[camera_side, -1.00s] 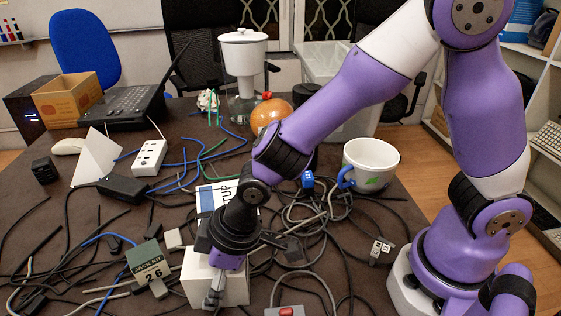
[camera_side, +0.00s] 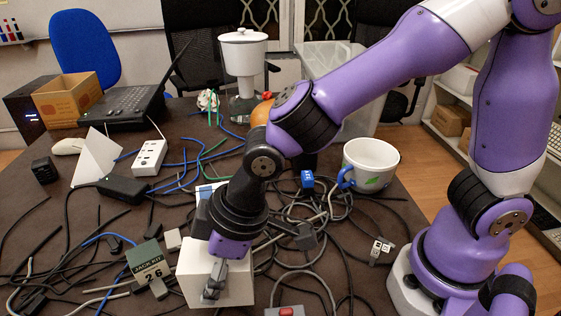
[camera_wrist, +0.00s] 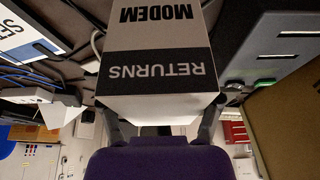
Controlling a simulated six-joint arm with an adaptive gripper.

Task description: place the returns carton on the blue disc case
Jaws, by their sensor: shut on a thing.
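The returns carton (camera_side: 238,286) is a white box near the front of the table in the side view. In the wrist view the carton (camera_wrist: 150,42) shows grey-white with "MODEM" and a dark "RETURNS" band, upside down. My gripper (camera_side: 214,281) is shut on it, fingers on its sides (camera_wrist: 160,122). The case marked "SETUP", white and blue (camera_side: 204,191), lies behind the carton and is mostly hidden by my wrist. Its corner, the lettering "SET" (camera_wrist: 18,32), shows at the wrist view's upper left. Whether the carton clears the table is hard to tell.
Tangled cables (camera_side: 300,225) cover much of the table around the carton. A dark green "26" box (camera_side: 148,262) stands just left of it. A white and blue mug (camera_side: 371,160) stands at right. A white power strip (camera_side: 149,157) lies behind left.

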